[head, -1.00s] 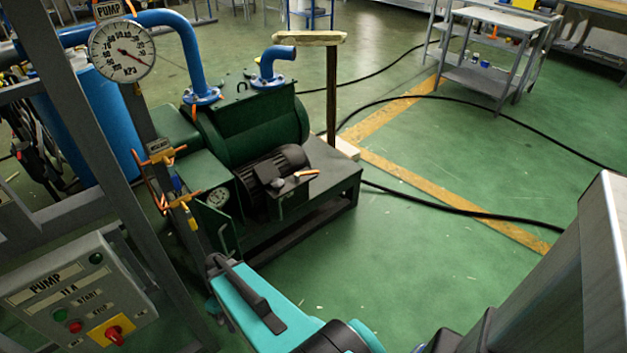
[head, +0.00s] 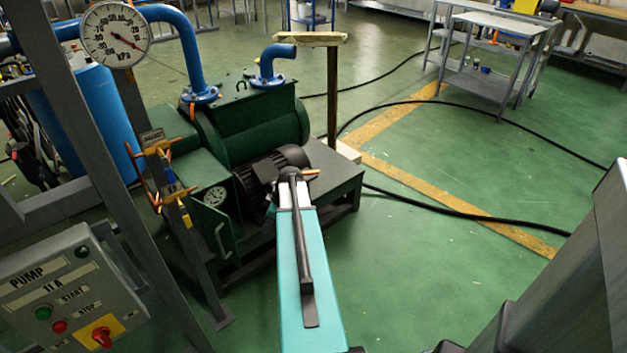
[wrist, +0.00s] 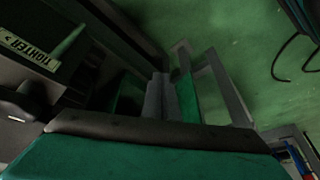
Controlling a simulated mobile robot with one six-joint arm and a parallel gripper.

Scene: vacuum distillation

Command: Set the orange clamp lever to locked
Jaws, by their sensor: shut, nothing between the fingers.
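I cannot read a locked or unlocked mark. The fingertips do not show clearly there. In the wrist view my gripper (wrist: 160,97) is shut and empty, and no orange lever can be made out. Contact with the lever cannot be seen.
The green pump (head: 250,125) stands behind the motor. Green floor (head: 420,270) lies open on the right.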

